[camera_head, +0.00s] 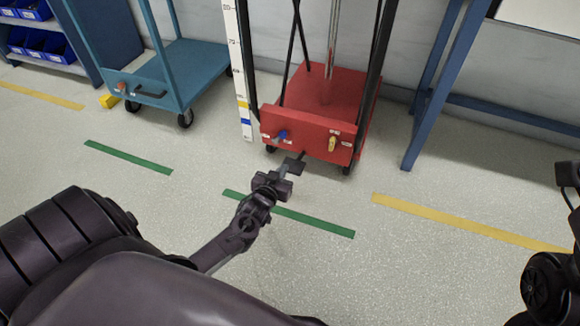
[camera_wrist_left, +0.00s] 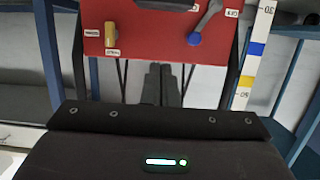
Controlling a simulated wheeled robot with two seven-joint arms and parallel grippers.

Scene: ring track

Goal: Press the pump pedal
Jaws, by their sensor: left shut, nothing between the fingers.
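The pump pedal (camera_head: 293,166) is a small dark plate on a short arm at the lower front of the red pump base (camera_head: 322,105). My left gripper (camera_head: 284,180) is shut and empty, right at the pedal's near side. I cannot tell whether it touches the pedal. In the left wrist view the shut fingers (camera_wrist_left: 162,82) point toward the red front panel (camera_wrist_left: 150,28), which appears upside down. A dark part, probably the pedal (camera_wrist_left: 166,4), is cut off at the top edge there. Part of my right arm shows at the right edge, its fingers not clear.
The panel has a blue knob (camera_head: 282,135) and a yellow valve (camera_head: 332,144). A teal cart (camera_head: 170,70) stands left and a blue table leg (camera_head: 425,120) right. Green floor tape (camera_head: 310,220) and yellow tape (camera_head: 465,222) lie on clear floor.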

